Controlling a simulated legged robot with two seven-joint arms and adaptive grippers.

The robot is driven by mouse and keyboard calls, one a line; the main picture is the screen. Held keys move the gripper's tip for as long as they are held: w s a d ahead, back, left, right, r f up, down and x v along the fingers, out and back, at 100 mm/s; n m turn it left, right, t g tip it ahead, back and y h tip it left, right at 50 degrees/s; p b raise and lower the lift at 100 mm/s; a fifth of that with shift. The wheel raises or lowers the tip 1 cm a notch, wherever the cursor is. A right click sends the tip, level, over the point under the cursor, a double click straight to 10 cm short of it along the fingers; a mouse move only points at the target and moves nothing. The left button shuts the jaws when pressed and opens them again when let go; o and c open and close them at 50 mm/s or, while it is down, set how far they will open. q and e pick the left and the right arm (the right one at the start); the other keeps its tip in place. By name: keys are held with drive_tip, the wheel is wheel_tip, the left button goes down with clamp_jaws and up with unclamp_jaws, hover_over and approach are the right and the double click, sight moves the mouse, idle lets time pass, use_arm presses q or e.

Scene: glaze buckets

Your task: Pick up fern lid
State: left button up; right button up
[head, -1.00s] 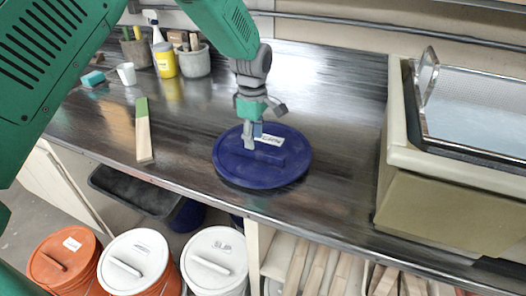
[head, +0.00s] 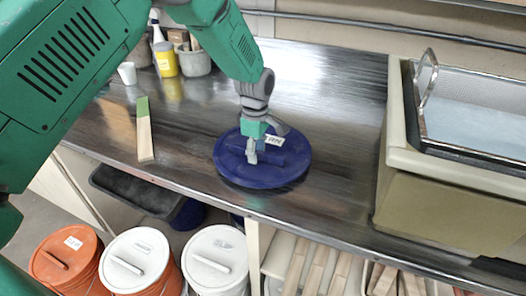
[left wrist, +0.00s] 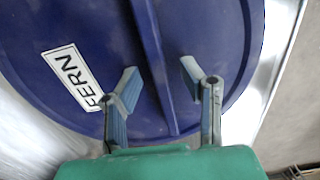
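The fern lid (head: 232,170) is a round dark blue lid lying flat on the dark counter. Its white label reads FERN in the left wrist view (left wrist: 72,78). A straight raised handle (left wrist: 160,75) crosses the lid. My left gripper (head: 254,152) is over the lid's middle, pointing down. In the left wrist view my left gripper (left wrist: 159,70) is open, with one finger on each side of the handle and gaps showing between. I cannot tell how far the fingertips are above the lid. My right gripper is not in view.
A green-and-tan stick (head: 144,130) lies left of the lid. A yellow jar (head: 165,60) and grey pot (head: 194,62) stand at the back. A beige unit with a tray (head: 470,110) stands right. Lidded buckets (head: 215,258) stand below the counter's front edge.

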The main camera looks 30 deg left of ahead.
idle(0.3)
use_arm(q)
clamp_jaws()
